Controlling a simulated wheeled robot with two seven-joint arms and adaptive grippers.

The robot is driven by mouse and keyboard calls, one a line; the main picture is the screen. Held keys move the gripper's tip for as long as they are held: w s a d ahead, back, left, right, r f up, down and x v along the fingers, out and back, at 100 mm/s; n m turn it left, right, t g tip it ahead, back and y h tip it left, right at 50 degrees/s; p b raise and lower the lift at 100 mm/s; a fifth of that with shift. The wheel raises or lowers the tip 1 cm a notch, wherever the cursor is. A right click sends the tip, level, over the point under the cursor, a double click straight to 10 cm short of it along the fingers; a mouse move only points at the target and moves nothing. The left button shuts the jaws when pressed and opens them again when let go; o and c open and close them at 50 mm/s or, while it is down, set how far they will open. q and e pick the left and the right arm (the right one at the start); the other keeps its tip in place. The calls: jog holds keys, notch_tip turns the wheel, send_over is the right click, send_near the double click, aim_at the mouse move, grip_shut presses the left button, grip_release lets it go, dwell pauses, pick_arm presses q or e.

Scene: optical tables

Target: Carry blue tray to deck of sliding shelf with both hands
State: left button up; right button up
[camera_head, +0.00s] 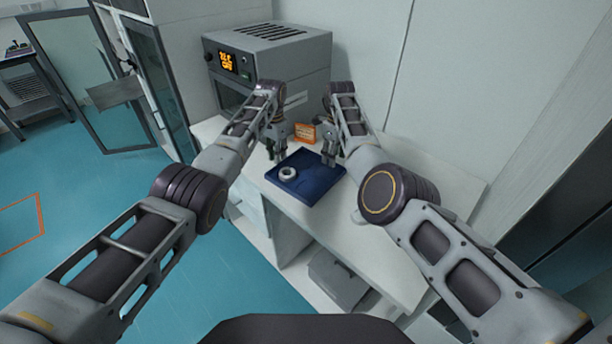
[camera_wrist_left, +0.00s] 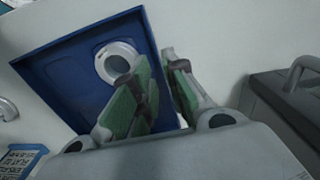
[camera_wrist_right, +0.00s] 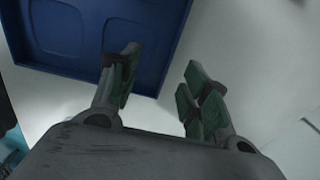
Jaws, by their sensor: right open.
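The blue tray (camera_head: 318,190) lies flat on the white bench. A white ring-shaped part (camera_head: 288,173) sits inside it, also seen in the left wrist view (camera_wrist_left: 117,63). My left gripper (camera_head: 276,150) is at the tray's far left side. In the left wrist view its green-padded fingers (camera_wrist_left: 160,75) stand apart, with the tray's edge between them. My right gripper (camera_head: 329,157) is at the tray's right side. In the right wrist view its fingers (camera_wrist_right: 160,72) are open, one over the tray and the other outside its wall (camera_wrist_right: 170,45). I cannot clearly identify the sliding shelf deck.
A grey oven-like instrument (camera_head: 275,50) with an orange display stands behind the tray. A small orange sign (camera_head: 305,132) is between the grippers. A grey case (camera_head: 338,282) sits under the bench. The bench (camera_head: 440,196) is clear at right. A glass-doored frame (camera_head: 85,70) stands at far left.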

pick_arm(q)
jog(key=shift+f, duration=1.75)
pick_arm(e)
jog(key=shift+f, duration=1.75)
pick_arm(q)
jog(key=shift+c, duration=0.5)
pick_arm(e)
jog(key=shift+c, duration=0.4)
pick_arm(q)
grip_shut()
pick_arm(e)
jog(key=shift+c, duration=1.2)
grip_shut()
